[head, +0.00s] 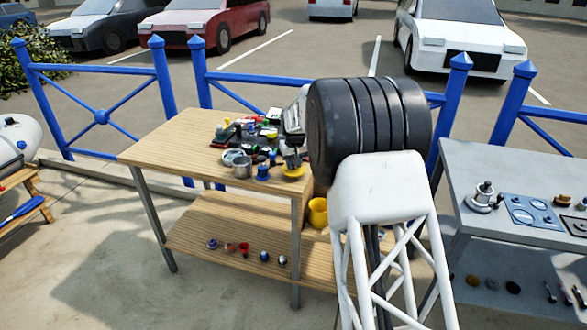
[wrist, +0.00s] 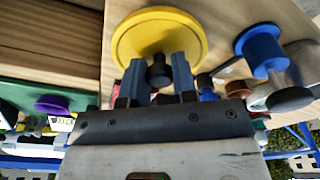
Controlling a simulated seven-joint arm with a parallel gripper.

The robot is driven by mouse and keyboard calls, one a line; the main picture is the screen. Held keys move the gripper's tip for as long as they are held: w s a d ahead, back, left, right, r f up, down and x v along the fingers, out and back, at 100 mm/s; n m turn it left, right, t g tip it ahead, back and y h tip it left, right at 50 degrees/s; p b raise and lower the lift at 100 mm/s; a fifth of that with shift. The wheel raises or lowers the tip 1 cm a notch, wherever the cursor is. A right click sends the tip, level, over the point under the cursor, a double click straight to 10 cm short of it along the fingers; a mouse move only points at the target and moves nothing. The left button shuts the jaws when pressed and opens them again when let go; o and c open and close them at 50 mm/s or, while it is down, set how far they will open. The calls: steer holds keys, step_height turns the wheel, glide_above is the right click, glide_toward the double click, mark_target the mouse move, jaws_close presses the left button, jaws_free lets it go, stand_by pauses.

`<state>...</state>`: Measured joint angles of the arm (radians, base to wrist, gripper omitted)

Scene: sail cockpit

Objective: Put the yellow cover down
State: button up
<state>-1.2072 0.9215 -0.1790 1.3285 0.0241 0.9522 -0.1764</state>
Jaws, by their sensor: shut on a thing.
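The yellow cover (wrist: 160,35) is a round disc with a black knob (wrist: 159,72) in its middle. My gripper (wrist: 158,78) is shut on that knob, with one blue finger on each side of it. In the head view the yellow cover (head: 293,172) shows below my gripper (head: 291,158), near the right front corner of the wooden table (head: 190,135). I cannot tell whether the cover touches the tabletop or hangs just above it. My arm hides part of this corner.
A metal cup (head: 242,167) and a blue knobbed piece (head: 262,173) stand just left of the cover. Several small items crowd the table behind. A yellow pot (head: 318,212) stands on the lower shelf. A grey table (head: 480,155) is at right. The wooden table's left part is clear.

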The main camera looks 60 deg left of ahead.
mark_target(295, 170)
steer(key=shift+f, duration=1.1)
steer(key=shift+f, duration=0.15)
steer(key=o, duration=0.9)
steer(key=r, duration=0.4)
steer(key=d+r, duration=0.1)
steer(key=r, duration=0.7)
steer(key=shift+s+d+r, duration=0.1)
steer(key=shift+s+d, duration=0.05)
steer(key=shift+d, duration=0.05)
